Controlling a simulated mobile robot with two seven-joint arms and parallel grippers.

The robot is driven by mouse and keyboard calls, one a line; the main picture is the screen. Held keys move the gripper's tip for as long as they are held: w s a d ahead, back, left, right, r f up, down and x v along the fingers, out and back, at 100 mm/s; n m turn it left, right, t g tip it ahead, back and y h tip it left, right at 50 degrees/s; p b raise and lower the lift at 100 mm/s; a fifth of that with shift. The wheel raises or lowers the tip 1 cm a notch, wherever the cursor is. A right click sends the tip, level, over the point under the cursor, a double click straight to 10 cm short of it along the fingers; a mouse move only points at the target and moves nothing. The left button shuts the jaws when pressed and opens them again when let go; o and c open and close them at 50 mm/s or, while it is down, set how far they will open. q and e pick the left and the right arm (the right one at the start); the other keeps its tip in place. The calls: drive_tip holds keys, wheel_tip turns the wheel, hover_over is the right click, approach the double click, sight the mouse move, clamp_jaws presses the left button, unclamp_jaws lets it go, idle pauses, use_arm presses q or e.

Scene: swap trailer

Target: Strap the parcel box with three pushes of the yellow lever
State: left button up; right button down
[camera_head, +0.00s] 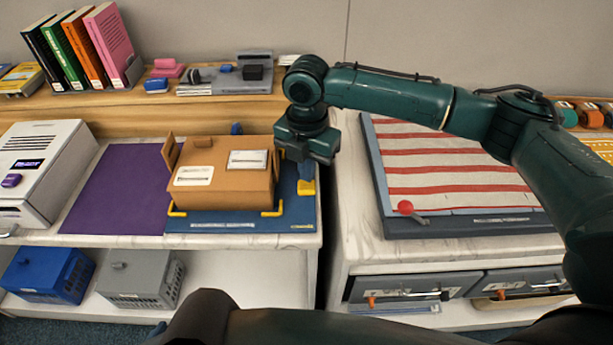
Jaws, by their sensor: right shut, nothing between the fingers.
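The parcel box (222,190) is a brown carton with white labels. It sits on a blue strapping base (240,221) between yellow corner brackets, with a flap standing up at its left. The yellow lever (307,187) is at the right side of the base. My right gripper (305,165) points down just above the lever, shut with nothing held; I cannot tell whether it touches the lever. The gripper hides part of the lever's post and the box's right rear edge. My left gripper is not in view.
A purple mat (117,187) and a white machine (40,170) are left of the base. A red-striped board (450,165) with a red-knobbed handle lies right, across a gap between counters. Books (85,45) stand on the back shelf. Blue (48,275) and grey (141,279) crates sit below.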

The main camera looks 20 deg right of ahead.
sight(307, 185)
drive_tip(key=shift+f+b, duration=0.65)
drive_tip(key=shift+f, duration=2.1)
drive_tip(key=shift+r, duration=0.1)
wheel_tip(307, 185, up, 3)
drive_tip(key=p, duration=0.3)
drive_tip(key=shift+p, duration=0.3)
drive_tip(key=shift+r+p, duration=1)
drive_tip(key=shift+r, duration=1.7)
